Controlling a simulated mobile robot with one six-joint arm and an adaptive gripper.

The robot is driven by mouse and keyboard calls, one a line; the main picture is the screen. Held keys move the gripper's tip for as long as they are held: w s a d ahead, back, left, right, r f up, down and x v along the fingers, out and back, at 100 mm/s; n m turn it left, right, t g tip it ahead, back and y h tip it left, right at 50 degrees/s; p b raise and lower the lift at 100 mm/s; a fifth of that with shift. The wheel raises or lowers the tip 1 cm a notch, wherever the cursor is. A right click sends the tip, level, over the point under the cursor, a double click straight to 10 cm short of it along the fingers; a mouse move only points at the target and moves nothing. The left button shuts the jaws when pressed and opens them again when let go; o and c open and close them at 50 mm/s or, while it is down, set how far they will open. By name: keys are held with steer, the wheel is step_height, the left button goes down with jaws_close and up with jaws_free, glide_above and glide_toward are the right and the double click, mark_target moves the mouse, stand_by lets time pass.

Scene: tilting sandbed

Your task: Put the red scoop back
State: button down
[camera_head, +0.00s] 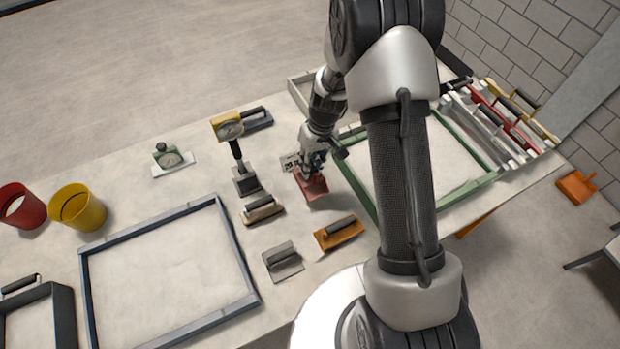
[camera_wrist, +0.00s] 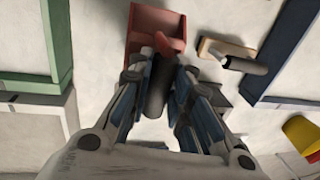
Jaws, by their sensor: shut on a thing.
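The red scoop (camera_head: 313,188) is below my gripper (camera_head: 312,160) in the head view, between the green-framed sand tray and a row of hand tools. In the wrist view, the red scoop (camera_wrist: 155,22) has its pan at the top, and its dark handle lies between the fingers of my gripper (camera_wrist: 162,75). The gripper is shut on that handle. I cannot tell whether the pan touches the table or hangs just above it. Part of the handle is hidden by the fingers in the head view.
The green-framed tray (camera_head: 479,186) is right of the scoop, and a blue-grey frame (camera_head: 160,220) is at left.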

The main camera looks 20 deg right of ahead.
mark_target(315, 187)
steer(key=shift+f+b, duration=0.45)
steer(key=shift+f, duration=2.7)
steer(key=shift+f, duration=0.2)
steer(key=c, duration=1.5)
jaws_free()
steer(key=shift+o, duration=0.2)
steer(key=shift+r, duration=0.15)
